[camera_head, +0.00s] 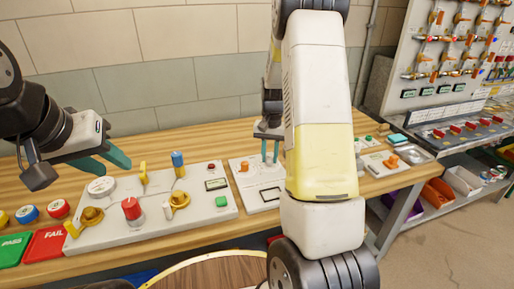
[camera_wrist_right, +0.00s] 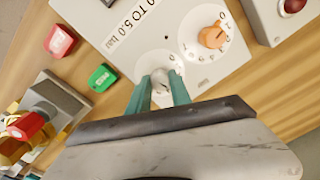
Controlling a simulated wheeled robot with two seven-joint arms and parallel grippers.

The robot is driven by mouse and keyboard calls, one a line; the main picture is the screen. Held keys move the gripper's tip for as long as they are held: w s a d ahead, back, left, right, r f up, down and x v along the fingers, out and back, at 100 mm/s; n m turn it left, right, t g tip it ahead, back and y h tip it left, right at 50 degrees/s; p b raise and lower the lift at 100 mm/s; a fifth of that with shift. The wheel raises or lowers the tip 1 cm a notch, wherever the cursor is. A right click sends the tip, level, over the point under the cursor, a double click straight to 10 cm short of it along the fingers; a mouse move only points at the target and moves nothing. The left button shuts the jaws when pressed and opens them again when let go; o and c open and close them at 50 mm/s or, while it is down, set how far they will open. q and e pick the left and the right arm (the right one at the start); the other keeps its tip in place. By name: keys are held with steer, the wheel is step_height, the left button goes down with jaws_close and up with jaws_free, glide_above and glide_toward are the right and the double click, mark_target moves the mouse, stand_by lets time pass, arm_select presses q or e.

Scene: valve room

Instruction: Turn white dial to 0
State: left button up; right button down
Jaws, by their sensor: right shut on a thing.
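The white dial (camera_wrist_right: 161,86) is a small pale knob on a white panel (camera_wrist_right: 130,52), seen in the right wrist view. My right gripper (camera_wrist_right: 162,82) is shut on it, with one teal finger on each side. The fingers and hand hide much of the dial and part of its scale, so I cannot read its setting. In the head view my right gripper (camera_head: 268,150) points down at the white panel (camera_head: 262,203), and the dial cannot be made out there. My left gripper (camera_head: 112,163) is open and empty, above the left part of the larger valve panel.
An orange knob (camera_wrist_right: 212,37) sits on the same panel beside the white dial. The larger valve panel (camera_head: 145,222) has yellow valves, a red knob and a blue knob. Green PASS (camera_head: 14,249) and red FAIL (camera_head: 46,243) pads lie at the left. Shelves of bins stand at the right.

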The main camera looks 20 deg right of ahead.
steer(key=n, duration=0.8)
steer(key=shift+n, duration=0.3)
steer(key=n, duration=0.4)
steer(key=shift+n, duration=0.3)
steer(key=n, duration=0.4)
steer(key=shift+w, duration=0.1)
steer(key=shift+n, duration=0.3)
steer(key=c, duration=1.2)
jaws_free()
steer(key=shift+o, duration=0.2)
